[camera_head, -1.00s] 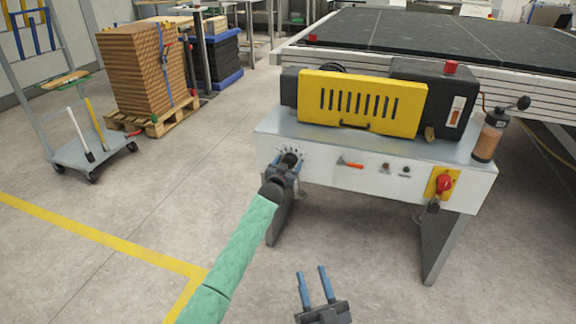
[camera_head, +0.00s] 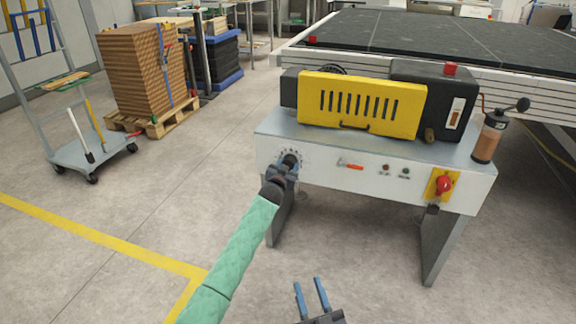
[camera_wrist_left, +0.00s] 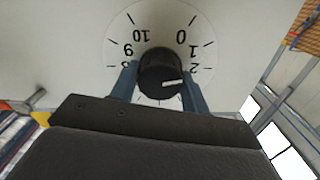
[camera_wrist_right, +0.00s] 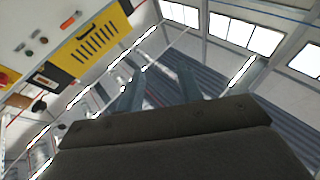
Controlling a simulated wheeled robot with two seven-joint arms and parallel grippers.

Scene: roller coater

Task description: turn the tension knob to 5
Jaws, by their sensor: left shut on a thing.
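The tension knob (camera_wrist_left: 160,72) is black with a white pointer line, at the middle of a round white dial (camera_wrist_left: 160,20) in the left wrist view. The pointer line lies toward the right, near the 2 side. The numbers 0, 1, 2 and 8, 9, 10 show; the middle numbers are hidden behind my gripper. My left gripper (camera_head: 290,164) is shut on the knob, one blue finger on each side, at the left of the machine's front panel (camera_head: 325,172). My right gripper (camera_head: 308,283) is open and empty, low in front of the machine.
On the same panel are an orange-red handle (camera_head: 352,167), small buttons (camera_head: 386,168) and a red switch on a yellow plate (camera_head: 444,184). A yellow slotted cover (camera_head: 362,105) sits above. A trolley (camera_head: 90,150) and a loaded pallet (camera_head: 155,122) stand at left. The floor between is clear.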

